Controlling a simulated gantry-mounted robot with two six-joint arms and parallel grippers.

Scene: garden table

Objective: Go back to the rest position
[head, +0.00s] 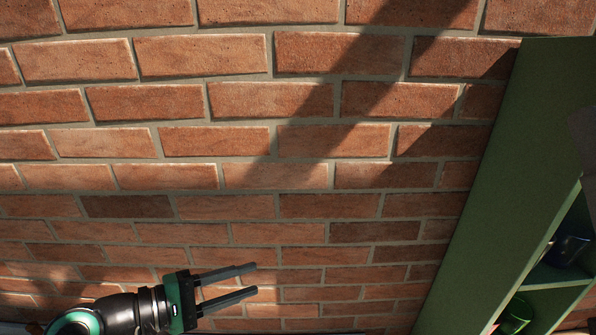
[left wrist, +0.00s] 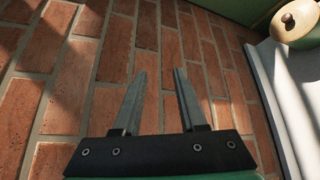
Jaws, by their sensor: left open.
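My left gripper (head: 254,279) comes in at the bottom left of the head view, its two grey fingers pointing right in front of the brick wall. The fingers are apart with nothing between them. In the left wrist view the open gripper (left wrist: 160,75) shows empty, with only bricks behind its fingers. My right gripper is in neither view.
A brick wall (head: 190,140) fills most of the head view. A green shelf unit (head: 500,190) stands at the right, with a dark blue item (head: 568,250) and a green item (head: 516,312) in it. The left wrist view shows a round wooden-looking thing (left wrist: 300,24) above a pale surface (left wrist: 290,90).

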